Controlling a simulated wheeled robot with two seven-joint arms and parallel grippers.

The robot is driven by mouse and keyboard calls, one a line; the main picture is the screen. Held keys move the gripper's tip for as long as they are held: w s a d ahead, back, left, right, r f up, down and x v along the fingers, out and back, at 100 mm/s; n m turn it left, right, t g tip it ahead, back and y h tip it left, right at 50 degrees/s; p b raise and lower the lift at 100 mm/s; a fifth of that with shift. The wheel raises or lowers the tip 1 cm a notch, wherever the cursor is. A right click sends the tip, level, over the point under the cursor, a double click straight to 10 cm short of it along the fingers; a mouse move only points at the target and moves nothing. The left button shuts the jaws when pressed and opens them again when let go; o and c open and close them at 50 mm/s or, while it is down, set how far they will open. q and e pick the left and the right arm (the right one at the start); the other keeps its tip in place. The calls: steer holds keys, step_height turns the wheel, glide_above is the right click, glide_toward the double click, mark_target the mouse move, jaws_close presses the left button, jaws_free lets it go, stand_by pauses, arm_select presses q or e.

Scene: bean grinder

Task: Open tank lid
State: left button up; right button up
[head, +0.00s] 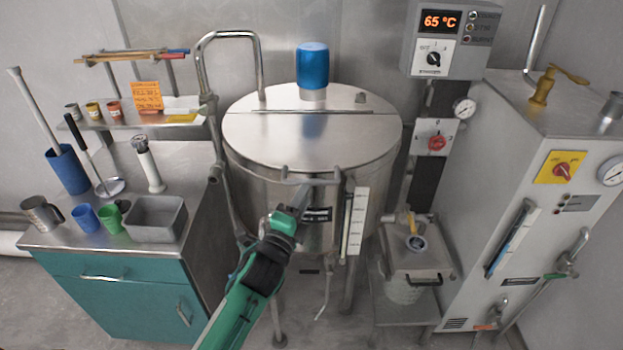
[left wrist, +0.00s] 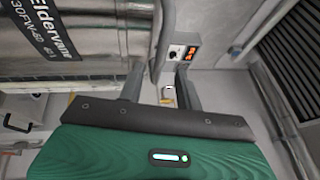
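The steel tank (head: 255,175) stands in the middle of the head view. Its round lid (head: 355,135) lies flat and shut on top. A bar handle (head: 325,181) sticks out at the lid's front edge. My left gripper (head: 301,193) is just in front of and below this handle, pointing up at it. In the left wrist view the two fingers (left wrist: 161,80) are spread apart. A grey bar (left wrist: 166,35), seemingly the handle, passes close to the left finger. I cannot tell whether it touches. My right gripper is in neither view.
A blue cylinder (head: 312,65) stands on the lid's rear part. A bent pipe (head: 229,36) rises at the tank's left. A teal cabinet (head: 120,290) with cups is on the left. A control box (head: 450,40) and a grey machine (head: 530,190) are on the right.

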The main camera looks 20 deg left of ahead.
mark_target(312, 183)
arm_select(q)
steer(key=p+x, duration=0.1)
steer(key=x, duration=0.5)
steer(key=shift+s, duration=0.1)
jaws_close()
